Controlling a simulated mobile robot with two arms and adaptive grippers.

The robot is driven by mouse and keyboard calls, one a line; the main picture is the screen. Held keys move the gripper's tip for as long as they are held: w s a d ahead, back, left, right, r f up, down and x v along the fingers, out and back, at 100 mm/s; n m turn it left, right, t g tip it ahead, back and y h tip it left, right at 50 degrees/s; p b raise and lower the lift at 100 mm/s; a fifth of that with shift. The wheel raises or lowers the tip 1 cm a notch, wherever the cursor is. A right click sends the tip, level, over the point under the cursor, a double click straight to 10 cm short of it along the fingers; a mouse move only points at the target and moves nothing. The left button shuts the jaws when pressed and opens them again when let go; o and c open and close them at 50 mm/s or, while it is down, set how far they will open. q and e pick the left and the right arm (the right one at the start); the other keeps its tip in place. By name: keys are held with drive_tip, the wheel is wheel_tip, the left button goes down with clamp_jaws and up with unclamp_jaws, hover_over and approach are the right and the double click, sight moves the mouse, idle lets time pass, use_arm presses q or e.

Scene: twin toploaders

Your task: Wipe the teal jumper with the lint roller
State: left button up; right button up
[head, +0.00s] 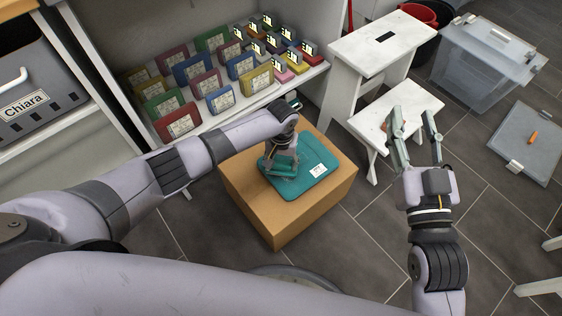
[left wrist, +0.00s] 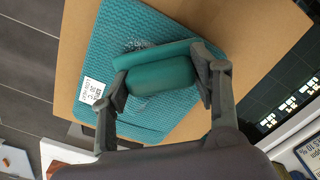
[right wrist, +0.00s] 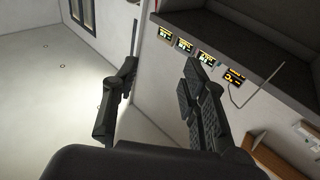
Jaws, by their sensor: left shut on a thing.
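The teal jumper (head: 313,181) lies folded flat on a brown box, with a white label on it. In the left wrist view the jumper (left wrist: 115,60) has a knit texture and a greyish fuzzy patch near the roller. My left gripper (head: 280,168) is over the jumper's left part, pointing down. In the left wrist view my left gripper (left wrist: 162,84) is shut on a teal lint roller (left wrist: 163,77), close over the jumper; whether it touches is unclear. My right gripper (head: 415,125) is open and empty over the white step stool, well right of the box.
The brown box (head: 270,225) stands on grey floor tiles. A shelf behind holds several coloured labelled boxes (head: 193,69). A white step stool (head: 372,110) stands right of the box. A clear bin (head: 480,60) and its lid (head: 525,150) are further right. A grey bin marked Chiara (head: 30,90) is left.

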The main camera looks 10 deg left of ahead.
sight(282, 162)
use_arm(q)
drive_tip(key=shift+r, duration=0.25)
drive_tip(key=shift+r+p, duration=0.7)
drive_tip(key=shift+p, duration=0.25)
drive_tip(key=shift+r+p, duration=0.7)
drive_tip(key=shift+p, duration=0.05)
use_arm(e)
drive_tip(key=s+d+f+g+h, duration=0.1)
drive_tip(key=s+d+f+g, duration=0.15)
drive_tip(key=f+g, duration=0.35)
drive_tip(key=s+d+f+g+h, duration=0.1)
drive_tip(key=s+f+g+h, duration=0.15)
drive_tip(key=f, duration=0.55)
use_arm(q)
drive_tip(key=shift+r, duration=0.15)
wheel_tip(282, 162, up, 2)
drive_tip(key=p, duration=0.2)
drive_tip(key=shift+r+p, duration=0.1)
drive_tip(key=shift+p, duration=0.3)
use_arm(e)
drive_tip(key=s+d+f+g, duration=0.2)
drive_tip(key=s+g, duration=0.1)
drive_tip(key=s, duration=0.3)
drive_tip(key=s+d+f+g+h, duration=0.1)
drive_tip(key=s+f+g, duration=0.2)
drive_tip(key=s, duration=0.3)
drive_tip(key=shift+d+m+g, duration=0.4)
drive_tip(key=shift+g, duration=0.35)
